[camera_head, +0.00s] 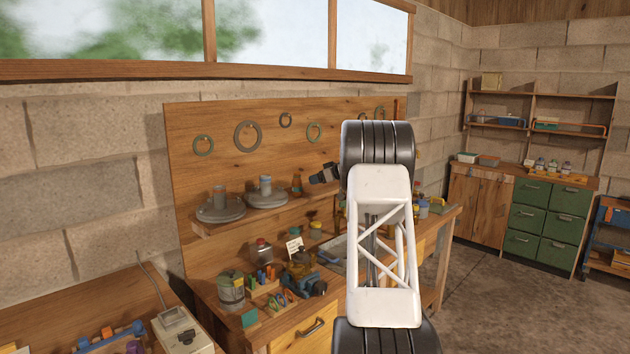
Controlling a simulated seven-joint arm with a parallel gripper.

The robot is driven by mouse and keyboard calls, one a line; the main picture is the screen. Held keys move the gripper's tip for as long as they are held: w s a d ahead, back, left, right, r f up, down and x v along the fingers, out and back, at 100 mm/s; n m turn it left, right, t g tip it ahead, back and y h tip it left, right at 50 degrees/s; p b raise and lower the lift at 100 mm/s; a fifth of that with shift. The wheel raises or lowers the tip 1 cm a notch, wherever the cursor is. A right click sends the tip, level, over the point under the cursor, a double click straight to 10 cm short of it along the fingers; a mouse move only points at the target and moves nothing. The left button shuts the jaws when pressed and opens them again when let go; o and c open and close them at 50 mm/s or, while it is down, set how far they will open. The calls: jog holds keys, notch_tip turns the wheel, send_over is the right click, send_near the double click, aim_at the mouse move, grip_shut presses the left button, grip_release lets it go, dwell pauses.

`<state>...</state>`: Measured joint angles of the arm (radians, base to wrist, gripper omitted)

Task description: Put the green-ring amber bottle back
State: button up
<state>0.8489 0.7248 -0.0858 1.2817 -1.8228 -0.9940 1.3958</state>
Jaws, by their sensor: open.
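My gripper (314,179) is small and dark in view, at the end of my arm in front of the wooden back panel, pointing left. It is open and I see nothing between its fingers. A small brown bottle-like thing (297,185) stands on the panel's shelf just left of the fingertips; a gap shows between them. A dark amber bottle-like thing (302,258) is on the bench below. Several small bottles (540,165) stand on the far counter. I cannot make out a green ring on any of them. My arm hides part of the bench and shelf.
The bench below holds a pot (231,290), a jar (261,250), a blue clamp-like tool (306,284) and a tray (336,253). Green drawers (540,213) stand at the right. Bare floor lies between.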

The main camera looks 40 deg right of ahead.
dwell(0.8)
